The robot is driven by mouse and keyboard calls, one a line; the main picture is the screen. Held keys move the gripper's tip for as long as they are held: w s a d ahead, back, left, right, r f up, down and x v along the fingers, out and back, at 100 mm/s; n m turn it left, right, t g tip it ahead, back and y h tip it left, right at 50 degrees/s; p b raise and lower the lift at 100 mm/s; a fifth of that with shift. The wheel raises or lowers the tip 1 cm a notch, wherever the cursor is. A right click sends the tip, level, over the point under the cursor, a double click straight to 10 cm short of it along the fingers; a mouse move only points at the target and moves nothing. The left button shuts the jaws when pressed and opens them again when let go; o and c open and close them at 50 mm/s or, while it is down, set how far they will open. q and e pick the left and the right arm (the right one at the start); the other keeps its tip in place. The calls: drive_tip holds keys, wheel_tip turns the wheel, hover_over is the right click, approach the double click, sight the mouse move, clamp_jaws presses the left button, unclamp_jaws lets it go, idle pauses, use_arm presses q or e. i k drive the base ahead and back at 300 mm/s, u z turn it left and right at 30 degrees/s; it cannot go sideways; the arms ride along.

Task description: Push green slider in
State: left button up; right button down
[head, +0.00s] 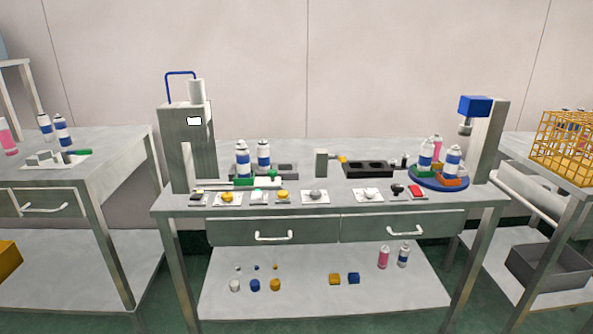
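A small green part (243,181), which looks like the green slider, sits low at the left of the middle workbench. It is in front of two white-and-blue cans, and a pale block (265,182) adjoins its right side. How far in it sits is too small to tell. Another green piece (79,152) lies on a white plate on the left table. Neither of my grippers shows in the head view.
A grey press column (187,140) stands left on the middle workbench (330,205). A blue turntable (425,180) with several cans is at the right, beside a blue-headed column (490,140). Small buttons and knobs line the front edge. A yellow crate (565,145) stands far right.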

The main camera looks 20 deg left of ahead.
sight(272, 180)
drive_tip(key=z, duration=0.35)
drive_tip(key=i, duration=1)
drive_tip(key=u, duration=0.1)
